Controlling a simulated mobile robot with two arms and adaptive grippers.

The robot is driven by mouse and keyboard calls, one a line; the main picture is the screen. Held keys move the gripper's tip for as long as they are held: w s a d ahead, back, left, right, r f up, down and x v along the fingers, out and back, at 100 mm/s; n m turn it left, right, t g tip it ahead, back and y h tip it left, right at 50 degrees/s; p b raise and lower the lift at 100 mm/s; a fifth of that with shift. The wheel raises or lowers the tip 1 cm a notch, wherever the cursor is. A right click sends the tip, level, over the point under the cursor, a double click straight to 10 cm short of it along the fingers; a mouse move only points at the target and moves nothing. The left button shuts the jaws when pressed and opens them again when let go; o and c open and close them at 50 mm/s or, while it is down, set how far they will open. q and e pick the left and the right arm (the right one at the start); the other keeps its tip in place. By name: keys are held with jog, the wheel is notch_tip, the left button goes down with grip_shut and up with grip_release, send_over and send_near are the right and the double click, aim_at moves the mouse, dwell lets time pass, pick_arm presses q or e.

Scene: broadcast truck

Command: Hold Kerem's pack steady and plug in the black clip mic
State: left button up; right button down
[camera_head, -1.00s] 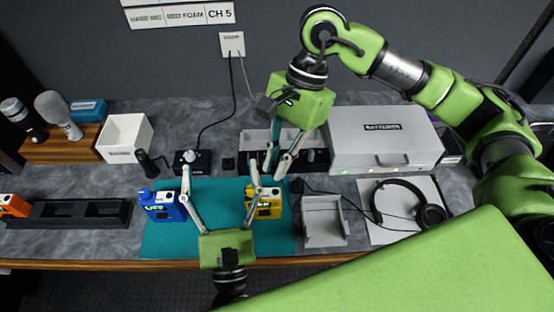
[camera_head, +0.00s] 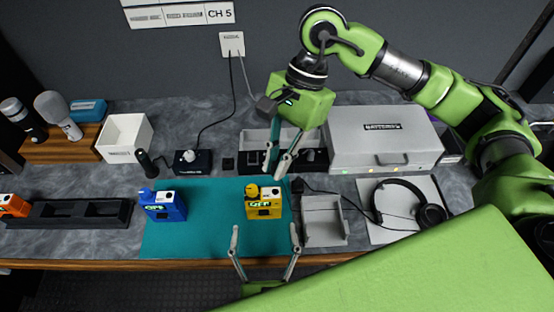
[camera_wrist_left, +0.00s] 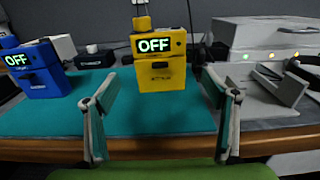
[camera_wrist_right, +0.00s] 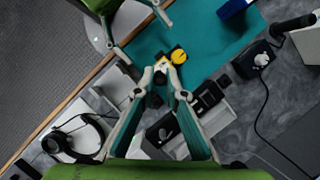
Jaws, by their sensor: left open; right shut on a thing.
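A yellow pack (camera_head: 263,208) with a lit screen and a yellow knob stands on the teal mat (camera_head: 218,230); its screen reads OFF in the left wrist view (camera_wrist_left: 160,72). A blue pack (camera_head: 164,207) stands to its left, also reading OFF. I cannot read a name on either. My left gripper (camera_head: 265,230) is open and empty, in front of the yellow pack and apart from it. My right gripper (camera_head: 273,174) is shut just behind and above the yellow pack. A small dark thing (camera_wrist_right: 160,77) shows between its fingertips, probably the black clip mic, mostly hidden.
A grey open tray (camera_head: 324,228) stands right of the mat, then headphones (camera_head: 430,214) on a pad. A grey case (camera_head: 382,148) is behind. A black slotted rack (camera_head: 80,213) and a white bin (camera_head: 125,137) are at left. The mat between the packs is clear.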

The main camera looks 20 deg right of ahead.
aim_at(264, 210)
pick_arm(q)
jog(key=shift+x, duration=3.9)
jog(key=c, duration=1.3)
jog(key=shift+c, duration=0.2)
